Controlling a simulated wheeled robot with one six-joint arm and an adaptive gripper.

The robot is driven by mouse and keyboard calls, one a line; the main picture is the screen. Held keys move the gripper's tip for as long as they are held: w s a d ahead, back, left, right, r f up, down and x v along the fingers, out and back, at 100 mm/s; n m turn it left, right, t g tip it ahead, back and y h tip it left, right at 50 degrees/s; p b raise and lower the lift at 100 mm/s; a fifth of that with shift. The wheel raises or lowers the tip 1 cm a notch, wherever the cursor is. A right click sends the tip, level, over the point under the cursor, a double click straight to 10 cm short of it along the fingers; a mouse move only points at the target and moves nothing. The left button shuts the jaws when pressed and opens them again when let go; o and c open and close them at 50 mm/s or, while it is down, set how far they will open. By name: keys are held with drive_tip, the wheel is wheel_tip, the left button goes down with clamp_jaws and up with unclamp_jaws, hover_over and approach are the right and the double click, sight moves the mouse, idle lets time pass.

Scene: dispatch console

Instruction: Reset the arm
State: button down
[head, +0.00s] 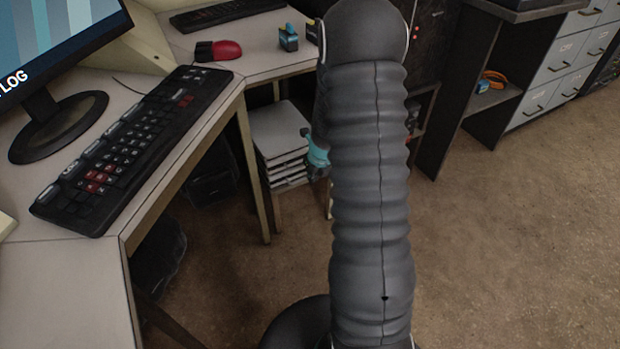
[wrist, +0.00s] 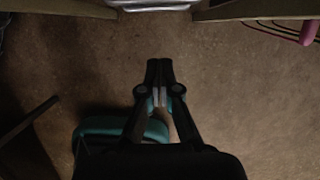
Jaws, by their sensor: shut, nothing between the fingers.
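My arm stands upright in the middle of the head view and hides part of the desk and cabinets behind it. My gripper shows in the wrist view (wrist: 159,64), pointing at the brown floor (wrist: 225,90). Its two fingertips are together with nothing between them. In the head view the gripper itself is mostly hidden behind the arm.
A desk (head: 185,150) on the left carries a black keyboard (head: 135,145), a monitor (head: 60,35) and a red mouse (head: 218,50). A stack of grey trays (head: 280,135) stands below it. Grey drawers (head: 565,65) are at the upper right. Floor (head: 520,230) at right is clear.

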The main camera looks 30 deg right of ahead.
drive_tip(key=shift+p+v, duration=0.3)
drive_tip(key=shift+v, duration=2)
